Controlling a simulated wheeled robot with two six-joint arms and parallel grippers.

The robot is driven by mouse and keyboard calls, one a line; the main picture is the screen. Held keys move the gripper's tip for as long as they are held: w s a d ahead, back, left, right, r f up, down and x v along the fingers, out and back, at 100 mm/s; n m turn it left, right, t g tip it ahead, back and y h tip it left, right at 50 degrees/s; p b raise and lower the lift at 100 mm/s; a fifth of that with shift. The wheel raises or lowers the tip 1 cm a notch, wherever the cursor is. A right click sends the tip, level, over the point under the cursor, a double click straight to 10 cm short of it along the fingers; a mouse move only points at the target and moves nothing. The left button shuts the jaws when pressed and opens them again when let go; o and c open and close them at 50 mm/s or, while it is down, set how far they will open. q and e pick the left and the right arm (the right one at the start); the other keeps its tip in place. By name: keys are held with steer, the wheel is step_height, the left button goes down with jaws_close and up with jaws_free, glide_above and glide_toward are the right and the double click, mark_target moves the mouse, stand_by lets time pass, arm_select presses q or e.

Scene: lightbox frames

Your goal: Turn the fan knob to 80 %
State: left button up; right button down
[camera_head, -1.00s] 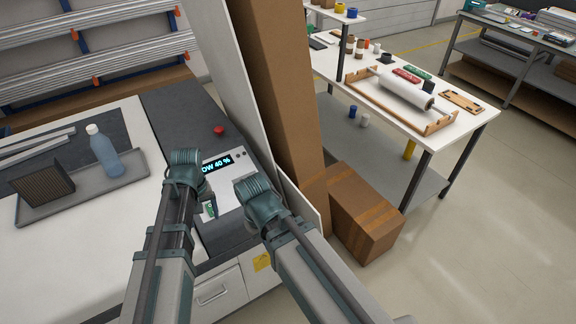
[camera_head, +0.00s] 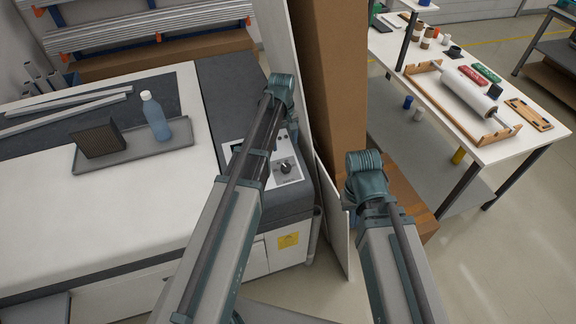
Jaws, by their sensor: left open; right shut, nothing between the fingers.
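The fan knob (camera_head: 285,168) is a round black knob with a light mark on the pale control panel (camera_head: 291,180) of the machine. The panel's display is mostly hidden behind my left arm, so its reading cannot be made out. My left gripper (camera_head: 293,132) is open, beyond the knob in the picture and apart from it; its fingers are largely hidden by its own wrist. My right gripper (camera_head: 352,218) is shut and empty, right of the machine in front of the cardboard boxes, mostly hidden below its wrist.
A white upright panel (camera_head: 333,225) and a tall cardboard box (camera_head: 333,75) stand right of the machine. A grey tray (camera_head: 130,158) with a blue bottle (camera_head: 156,120) and a dark block (camera_head: 98,140) lies on the left. A white workbench (camera_head: 475,135) stands at the right.

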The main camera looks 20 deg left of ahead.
mark_target(286, 166)
arm_select(q)
step_height(286, 166, down, 13)
steer(key=b, duration=1.2)
steer(key=shift+w+d, duration=0.15)
jaws_close()
